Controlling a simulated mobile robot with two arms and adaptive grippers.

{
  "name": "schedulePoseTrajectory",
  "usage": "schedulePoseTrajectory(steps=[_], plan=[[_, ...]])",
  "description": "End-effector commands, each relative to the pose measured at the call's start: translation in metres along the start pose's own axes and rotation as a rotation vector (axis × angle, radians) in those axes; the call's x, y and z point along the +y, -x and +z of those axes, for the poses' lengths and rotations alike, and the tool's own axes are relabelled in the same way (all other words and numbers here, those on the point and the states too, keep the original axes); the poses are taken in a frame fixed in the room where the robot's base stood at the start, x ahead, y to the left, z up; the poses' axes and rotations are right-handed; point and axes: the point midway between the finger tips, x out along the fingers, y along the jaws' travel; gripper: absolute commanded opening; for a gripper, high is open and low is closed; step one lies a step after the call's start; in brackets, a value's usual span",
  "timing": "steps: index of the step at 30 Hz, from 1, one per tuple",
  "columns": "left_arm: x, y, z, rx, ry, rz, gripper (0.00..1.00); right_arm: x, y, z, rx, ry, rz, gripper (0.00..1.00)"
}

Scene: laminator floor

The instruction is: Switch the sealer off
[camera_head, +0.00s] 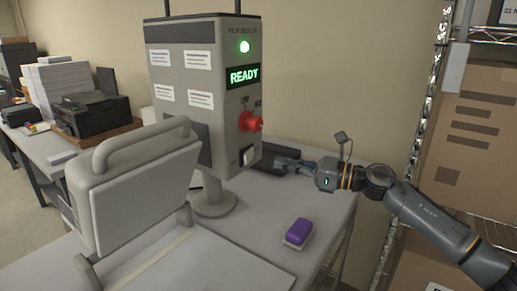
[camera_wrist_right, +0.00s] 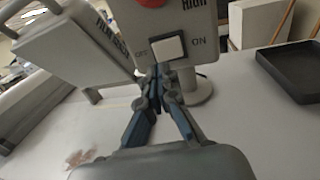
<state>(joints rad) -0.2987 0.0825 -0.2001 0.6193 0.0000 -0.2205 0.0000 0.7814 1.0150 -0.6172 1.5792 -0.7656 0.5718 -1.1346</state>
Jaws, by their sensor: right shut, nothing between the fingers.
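The sealer's grey control box (camera_head: 198,112) stands on a round post on the table. Its green lamp (camera_head: 244,46) is lit and its display (camera_head: 243,76) reads READY in green. A red knob (camera_head: 251,121) sits below, and a white rocker switch (camera_head: 248,157) is low on the same face. In the right wrist view the switch (camera_wrist_right: 167,48) lies between an OFF label on the left and an ON label on the right. Which side is pressed I cannot tell. My right gripper (camera_wrist_right: 159,72) is shut and empty, its tips just below the switch; contact is unclear. My left gripper is not in view.
The sealer's tilted lid (camera_head: 140,195) with its handle stands at the left. A purple block (camera_head: 299,231) lies on the table (camera_head: 240,258) in front. A black tray (camera_wrist_right: 292,70) is behind the box. A metal shelf with cartons (camera_head: 478,125) stands at the right.

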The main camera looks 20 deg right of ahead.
Motion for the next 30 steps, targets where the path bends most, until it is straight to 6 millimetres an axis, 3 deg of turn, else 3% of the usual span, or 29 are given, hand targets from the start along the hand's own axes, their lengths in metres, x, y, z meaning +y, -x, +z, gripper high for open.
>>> schedulePoseTrajectory(steps=[1,6,12,26,30], plan=[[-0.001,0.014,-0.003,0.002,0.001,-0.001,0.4,0.001,-0.013,0.009,-0.003,-0.001,0.003,0.0],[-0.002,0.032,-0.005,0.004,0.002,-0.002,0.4,0.0,-0.044,0.006,-0.002,-0.002,0.001,0.0],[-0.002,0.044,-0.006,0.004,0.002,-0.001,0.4,0.0,-0.066,0.003,-0.001,-0.001,0.0,0.0],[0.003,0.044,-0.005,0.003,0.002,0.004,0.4,0.0,-0.072,-0.001,0.001,0.001,-0.001,0.0],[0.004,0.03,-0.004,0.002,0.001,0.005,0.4,0.001,-0.079,-0.005,-0.002,0.002,0.001,0.0]])
